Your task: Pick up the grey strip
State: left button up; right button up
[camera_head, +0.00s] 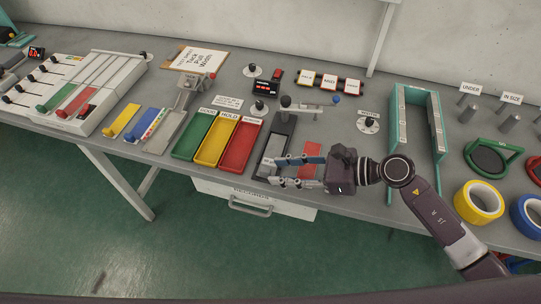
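A light grey strip (272,150) appears to lie on a dark slotted holder (283,127) at the middle of the table's front. My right gripper (273,171) reaches in from the right with its fingers pointing left. Its two fingers are spread apart, one over the near part of the strip and holder, one nearer the table edge. Nothing shows held between them. Whether the fingers touch the strip is not clear. A red strip (311,153) lies just right of the holder, partly behind the gripper. My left gripper is not in view.
Green, yellow and red trays (236,148) stand left of the holder. Yellow and blue strips (121,121) lie farther left. A teal frame (397,135) stands to the right. Yellow tape (466,207) and blue tape (520,214) lie at the right edge. A drawer (250,203) hangs below.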

aim_at(268, 170)
jog(key=p+x, duration=0.1)
jog(key=x, duration=0.2)
jog(key=shift+w+a, duration=0.1)
jog(key=shift+a, duration=0.2)
jog(key=shift+c, duration=0.4)
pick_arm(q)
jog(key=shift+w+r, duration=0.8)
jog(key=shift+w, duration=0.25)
pick_arm(e)
grip_shut()
